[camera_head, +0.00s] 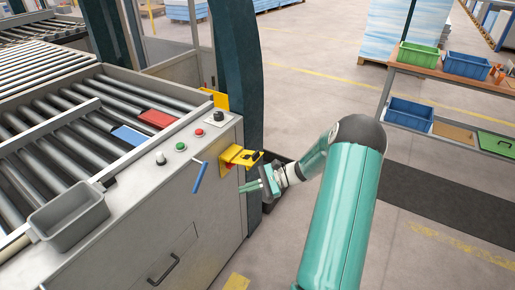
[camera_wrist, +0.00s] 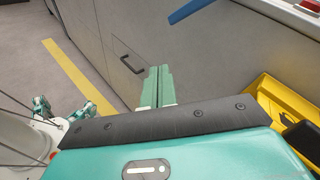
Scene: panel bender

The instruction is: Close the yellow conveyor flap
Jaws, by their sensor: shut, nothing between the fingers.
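The yellow conveyor flap (camera_head: 238,155) is on the end of the grey conveyor cabinet, in the middle of the head view. It sticks out from the cabinet face and carries a dark part at its outer end. In the wrist view, yellow parts with a dark piece (camera_wrist: 287,110) show at the right edge, partly cut off. My gripper (camera_head: 248,187) is just below and beside the flap, apart from it as far as I can tell. Its green fingers (camera_wrist: 159,70) are together and empty, pointing toward the cabinet front.
A blue lever (camera_head: 200,177) sticks out from the cabinet front, left of my gripper. A grey bin (camera_head: 69,222), buttons, and red and blue pieces lie on the cabinet top. A dark post (camera_head: 238,70) stands behind the flap. The floor to the right is open up to the shelves.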

